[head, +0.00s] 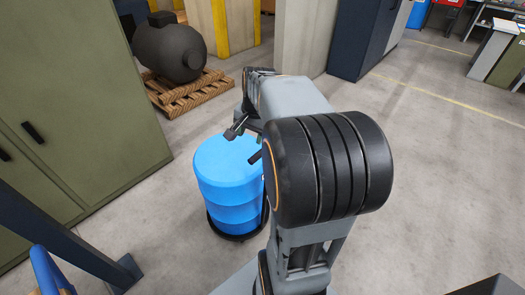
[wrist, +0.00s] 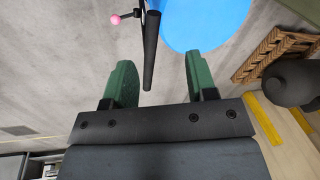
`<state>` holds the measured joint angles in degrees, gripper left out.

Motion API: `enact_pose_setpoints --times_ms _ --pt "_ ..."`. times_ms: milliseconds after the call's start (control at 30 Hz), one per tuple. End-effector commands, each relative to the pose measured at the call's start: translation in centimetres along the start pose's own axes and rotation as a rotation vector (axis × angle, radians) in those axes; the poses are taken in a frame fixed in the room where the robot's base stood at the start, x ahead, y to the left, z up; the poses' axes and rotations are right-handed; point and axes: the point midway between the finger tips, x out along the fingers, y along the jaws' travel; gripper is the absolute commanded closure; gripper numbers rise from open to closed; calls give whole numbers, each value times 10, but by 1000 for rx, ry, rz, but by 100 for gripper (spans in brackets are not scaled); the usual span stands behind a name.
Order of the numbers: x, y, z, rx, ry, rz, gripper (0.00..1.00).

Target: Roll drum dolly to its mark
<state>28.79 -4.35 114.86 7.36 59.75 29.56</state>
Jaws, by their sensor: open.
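The blue drum (head: 228,166) stands upright on the black drum dolly (head: 236,236), whose low ring base shows under it beside the green cabinet. The drum's blue top also shows at the upper edge of the wrist view (wrist: 203,22). A dark bar, which looks like the dolly's handle (wrist: 151,48), comes down toward the gap between my fingers. My gripper (wrist: 160,75) is open, with green finger pads apart; I cannot tell whether the bar lies fully between them. In the head view my arm hides most of the gripper and the handle. I see no floor mark.
A green cabinet (head: 75,100) stands close left of the drum. A dark tank (head: 170,50) sits on a wooden pallet (head: 190,92) behind it. A blue post (head: 65,240) is at the lower left. A pink ball knob (wrist: 115,19) is near the handle. Open floor (head: 430,150) lies to the right.

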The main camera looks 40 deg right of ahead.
Motion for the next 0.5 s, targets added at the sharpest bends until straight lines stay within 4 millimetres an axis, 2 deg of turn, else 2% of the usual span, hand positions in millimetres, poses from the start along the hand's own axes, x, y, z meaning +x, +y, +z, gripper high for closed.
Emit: enact_pose_setpoints --times_ms 33,100,200,367,500 --pt "2 8 -20 96 -8 4 48" --pt "4 17 -39 197 -15 5 48" --pt "8 25 -56 286 -22 6 48" --pt "27 29 -62 328 -28 6 48" --pt "53 28 -60 325 -28 7 48"
